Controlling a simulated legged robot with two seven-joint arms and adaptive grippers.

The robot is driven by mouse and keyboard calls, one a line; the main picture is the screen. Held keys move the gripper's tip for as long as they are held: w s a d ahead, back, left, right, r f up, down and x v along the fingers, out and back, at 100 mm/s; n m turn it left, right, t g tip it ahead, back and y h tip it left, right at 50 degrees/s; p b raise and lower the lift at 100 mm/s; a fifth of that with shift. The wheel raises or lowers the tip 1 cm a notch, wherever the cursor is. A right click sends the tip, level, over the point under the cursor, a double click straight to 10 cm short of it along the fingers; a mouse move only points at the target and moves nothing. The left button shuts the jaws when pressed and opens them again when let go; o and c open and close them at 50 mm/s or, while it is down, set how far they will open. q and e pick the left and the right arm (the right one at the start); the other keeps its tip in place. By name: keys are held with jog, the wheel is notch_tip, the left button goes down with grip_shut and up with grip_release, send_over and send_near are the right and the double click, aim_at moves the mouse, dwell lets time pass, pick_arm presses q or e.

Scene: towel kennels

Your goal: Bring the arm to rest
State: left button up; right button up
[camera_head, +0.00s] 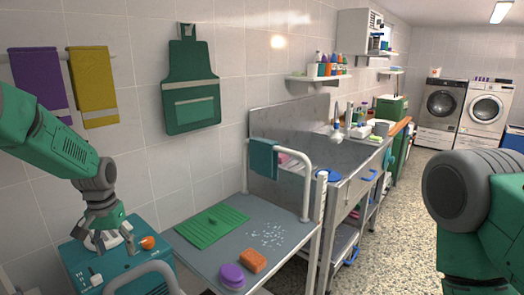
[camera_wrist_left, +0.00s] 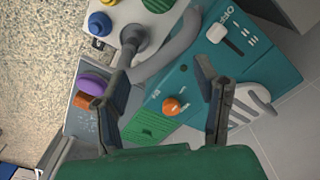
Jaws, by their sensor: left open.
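My left gripper (camera_head: 108,244) hangs at the lower left in the head view, fingers down, over a teal control box (camera_head: 75,262). It is open and empty; its spread fingers also show in the left wrist view (camera_wrist_left: 163,72). The box has an orange knob (camera_head: 148,242), seen between the fingers in the left wrist view (camera_wrist_left: 172,105). A white switch (camera_wrist_left: 217,33) sits beside the lettering OFF. I cannot tell whether a finger touches the box. My right arm (camera_head: 480,215) shows only as a green and grey part at the right edge; its gripper is out of view.
A grey table (camera_head: 210,258) right of the box holds a green ribbed mat (camera_head: 212,226), an orange sponge (camera_head: 253,260) and a purple round thing (camera_head: 232,275). A white rail (camera_head: 306,180) stands behind. Towels and a green apron (camera_head: 190,85) hang on the wall. The speckled floor is open.

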pick_arm(q)
jog(key=s+d+f+b, duration=0.3)
jog(key=s+f, duration=0.6)
jog(key=f, duration=0.3)
jog(key=s+d+f+b, duration=0.2)
jog(key=s+d+f, duration=0.1)
jog(key=s+f, duration=0.85)
jog(key=s+d+f+b, duration=0.1)
jog(key=s+f, duration=0.1)
jog(key=s, duration=0.7)
jog(key=s+d+f+m+b, duration=0.1)
jog(key=s+d+f+b, duration=0.1)
jog(key=s, duration=0.7)
jog(key=shift+f+t+b, duration=0.3)
jog(key=shift+f, duration=0.35)
pick_arm(e)
notch_tip(320, 180, down, 9)
jog(key=shift+w, duration=0.25)
pick_arm(q)
jog(key=shift+w+a, duration=0.1)
jog(key=shift+w, duration=0.05)
